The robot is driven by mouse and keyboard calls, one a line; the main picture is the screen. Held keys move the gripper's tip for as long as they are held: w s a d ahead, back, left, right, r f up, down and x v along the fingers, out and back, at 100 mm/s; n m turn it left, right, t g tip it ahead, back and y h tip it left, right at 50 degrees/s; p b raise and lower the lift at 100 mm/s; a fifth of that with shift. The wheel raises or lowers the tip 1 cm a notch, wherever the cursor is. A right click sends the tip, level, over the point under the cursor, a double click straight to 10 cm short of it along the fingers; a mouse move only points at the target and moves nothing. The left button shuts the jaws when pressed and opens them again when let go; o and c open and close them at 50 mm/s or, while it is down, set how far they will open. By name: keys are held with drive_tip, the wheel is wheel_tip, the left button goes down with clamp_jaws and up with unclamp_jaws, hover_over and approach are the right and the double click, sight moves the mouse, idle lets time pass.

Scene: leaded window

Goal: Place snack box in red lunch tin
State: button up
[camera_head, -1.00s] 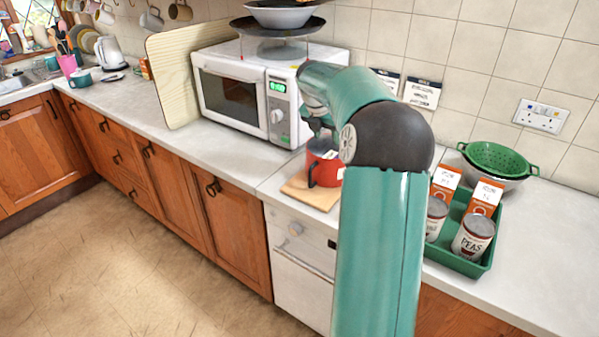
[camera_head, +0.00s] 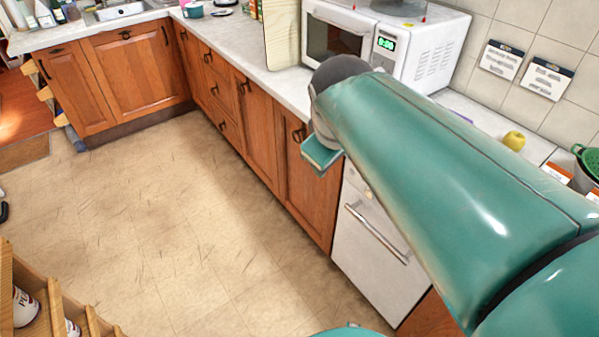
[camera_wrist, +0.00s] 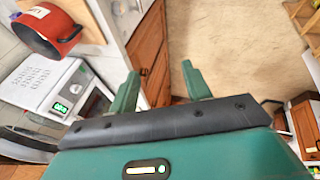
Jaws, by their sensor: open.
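A red tin (camera_wrist: 45,28) with a dark rim and a pale label shows at the upper left of the wrist view. It is the only red container I see; my arm hides its place in the head view. My gripper (camera_wrist: 160,76) is open, its two fingers apart over cupboard fronts and floor, with nothing between them. It is apart from the red tin. Parts of orange-and-white cartons (camera_head: 555,173) show at the right edge of the head view, mostly hidden by my arm. I cannot tell whether one is the snack box.
A white microwave (camera_head: 385,45) stands on the counter, and it also shows in the wrist view (camera_wrist: 50,85). A yellow fruit (camera_head: 513,140) and a green colander (camera_head: 590,165) are at the right. A wooden rack with cans (camera_head: 30,300) stands lower left. The floor is clear.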

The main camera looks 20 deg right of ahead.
drive_tip(key=s+a+f+m+y, duration=0.2)
drive_tip(key=s+a+f+m, duration=0.2)
drive_tip(key=s, duration=0.3)
drive_tip(key=shift+s+a+m+t, duration=0.4)
drive_tip(key=shift+a+m, duration=0.2)
drive_tip(key=shift+a, duration=0.15)
